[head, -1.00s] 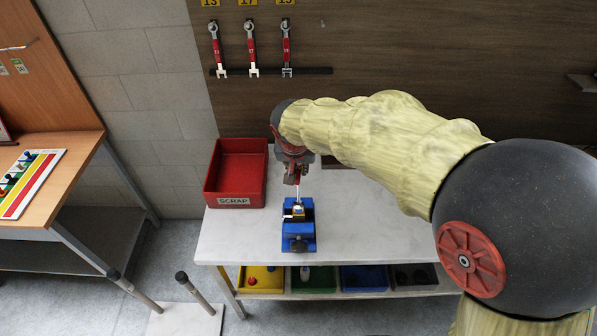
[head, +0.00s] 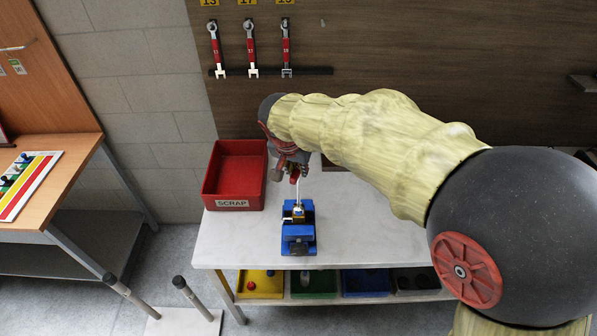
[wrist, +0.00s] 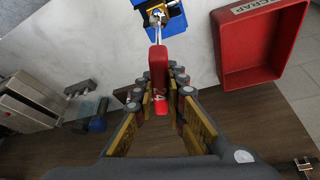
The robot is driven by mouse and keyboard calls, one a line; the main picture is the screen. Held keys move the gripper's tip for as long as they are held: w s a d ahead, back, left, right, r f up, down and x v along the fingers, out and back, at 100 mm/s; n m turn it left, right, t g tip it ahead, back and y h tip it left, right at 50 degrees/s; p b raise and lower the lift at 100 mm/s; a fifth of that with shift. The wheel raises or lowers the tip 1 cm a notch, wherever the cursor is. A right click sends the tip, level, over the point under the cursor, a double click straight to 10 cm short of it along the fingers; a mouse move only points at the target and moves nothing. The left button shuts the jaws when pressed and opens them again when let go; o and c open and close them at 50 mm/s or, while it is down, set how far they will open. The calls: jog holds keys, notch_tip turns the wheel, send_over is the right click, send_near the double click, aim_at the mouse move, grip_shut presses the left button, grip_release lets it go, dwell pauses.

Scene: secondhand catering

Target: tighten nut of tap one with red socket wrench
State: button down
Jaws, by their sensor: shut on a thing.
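My gripper (head: 293,170) is shut on a red-handled wrench marked 24, and its fingers close around the red handle (wrist: 158,68) in the wrist view. The silver shaft (head: 299,190) reaches down to the blue vise (head: 299,238) on the bench. A small brass and silver tap fitting (head: 298,212) sits in the vise and also shows in the wrist view (wrist: 157,15). The wrench's far end meets the top of this fitting. The images are too small to tell whether it is fully seated on the nut.
A red SCRAP bin (head: 235,172) stands left of the vise. Coloured bins (head: 313,283) sit on the shelf below. The bench (head: 375,220) right of the vise is clear. A wooden table (head: 50,165) stands at left.

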jog(key=shift+f+m+g+h+b, duration=0.15)
jog(key=shift+m+g+h+b, duration=0.25)
jog(key=shift+m+b, duration=0.75)
jog(key=shift+m, duration=0.85)
jog(key=shift+h, duration=0.3)
jog(key=m+g, duration=0.1)
jog(key=m, duration=0.2)
jog(key=shift+h, duration=0.3)
jog(key=shift+m+g+h, duration=0.3)
jog(key=shift+m+g, duration=0.1)
jog(key=shift+m, duration=1)
